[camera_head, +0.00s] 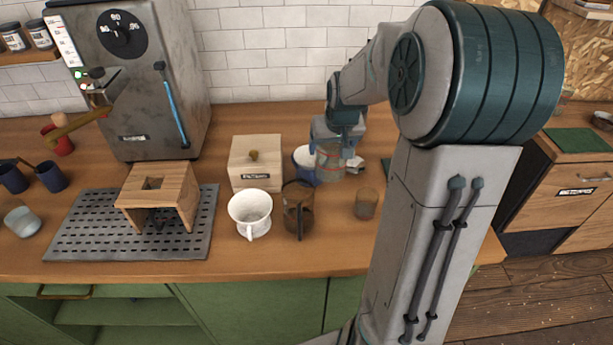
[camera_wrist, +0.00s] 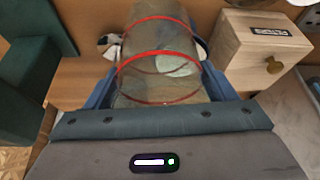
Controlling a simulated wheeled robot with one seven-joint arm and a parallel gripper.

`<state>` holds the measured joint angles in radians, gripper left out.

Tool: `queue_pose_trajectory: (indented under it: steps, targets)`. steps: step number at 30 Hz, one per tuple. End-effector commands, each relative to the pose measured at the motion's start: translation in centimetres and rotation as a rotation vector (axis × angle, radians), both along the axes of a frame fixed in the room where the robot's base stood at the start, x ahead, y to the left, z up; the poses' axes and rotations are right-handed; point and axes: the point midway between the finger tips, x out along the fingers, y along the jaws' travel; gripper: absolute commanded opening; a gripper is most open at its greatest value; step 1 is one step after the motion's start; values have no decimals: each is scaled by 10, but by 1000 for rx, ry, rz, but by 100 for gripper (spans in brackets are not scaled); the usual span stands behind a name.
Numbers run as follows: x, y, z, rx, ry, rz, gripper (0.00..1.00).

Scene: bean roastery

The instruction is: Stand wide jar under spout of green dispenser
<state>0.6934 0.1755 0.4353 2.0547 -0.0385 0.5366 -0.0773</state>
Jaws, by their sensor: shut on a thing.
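My gripper (camera_wrist: 155,50) is shut on a clear jar with red bands (camera_wrist: 158,75), which fills the space between the blue fingers. In the head view the jar (camera_head: 329,163) hangs below my wrist, over or near the back of the counter; whether it touches the counter I cannot tell. A dark green block (camera_wrist: 28,85) stands at the left in the wrist view; it may be part of the green dispenser. No spout shows, and my arm hides much of that area in the head view.
A wooden box with a knob (camera_head: 255,163), a white cup (camera_head: 250,214), a brown glass jug (camera_head: 298,210) and a small brown cup (camera_head: 366,204) stand close by on the counter. A wooden stand (camera_head: 160,190) sits on a slotted mat (camera_head: 75,235) at left.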

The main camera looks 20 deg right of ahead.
Motion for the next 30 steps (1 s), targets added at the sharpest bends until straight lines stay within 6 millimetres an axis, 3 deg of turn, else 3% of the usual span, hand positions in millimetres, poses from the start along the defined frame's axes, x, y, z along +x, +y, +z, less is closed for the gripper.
queue_pose_trajectory:
  steps: [6, 18, 30]
  targets:
    - [-1, -1, -41, 3, 5, -2, 51]
    - [-1, 1, -90, 2, 4, 2, 51]
    - [0, 1, -98, 1, 1, 1, 51]
